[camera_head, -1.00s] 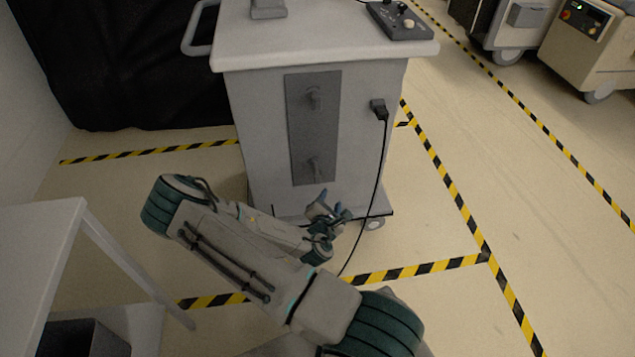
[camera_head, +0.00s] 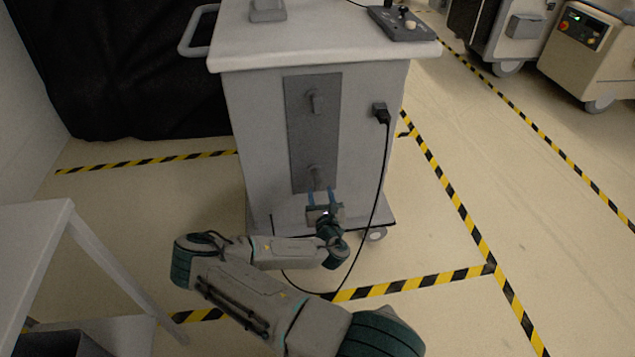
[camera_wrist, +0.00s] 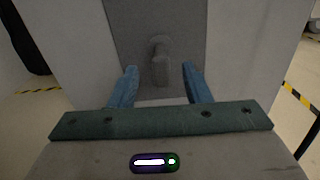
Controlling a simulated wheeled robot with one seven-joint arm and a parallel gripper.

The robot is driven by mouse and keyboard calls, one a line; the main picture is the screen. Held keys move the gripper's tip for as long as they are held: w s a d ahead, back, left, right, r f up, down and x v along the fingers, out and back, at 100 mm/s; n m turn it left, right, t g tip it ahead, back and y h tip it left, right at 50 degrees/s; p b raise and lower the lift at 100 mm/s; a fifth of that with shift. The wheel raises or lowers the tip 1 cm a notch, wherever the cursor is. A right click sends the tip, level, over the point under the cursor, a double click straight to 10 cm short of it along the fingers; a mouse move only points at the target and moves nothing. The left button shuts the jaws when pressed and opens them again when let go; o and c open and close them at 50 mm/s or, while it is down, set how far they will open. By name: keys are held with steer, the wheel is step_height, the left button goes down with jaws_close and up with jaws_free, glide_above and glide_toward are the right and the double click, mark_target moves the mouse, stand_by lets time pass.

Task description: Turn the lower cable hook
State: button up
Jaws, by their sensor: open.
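The lower cable hook (camera_head: 317,174) is a grey peg with a knob, low on the dark grey plate (camera_head: 301,140) on the cart's side. It also shows in the wrist view (camera_wrist: 160,66), centred between and just beyond my finger tips. My gripper (camera_head: 322,194) is open with two blue fingers pointing at the hook. In the wrist view the fingers (camera_wrist: 160,78) stand apart on either side of the hook, with gaps on both sides. The upper cable hook (camera_head: 314,101) sits higher on the same plate.
A black plug (camera_head: 380,113) with a cable hangs down the cart's right side, passing right of my gripper. The grey cart (camera_head: 262,110) carries a control box (camera_head: 404,24) on top. A white table (camera_head: 32,245) stands at the left. Striped tape marks the floor.

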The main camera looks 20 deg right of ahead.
mark_target(318, 183)
steer(key=x, duration=0.6)
jaws_close()
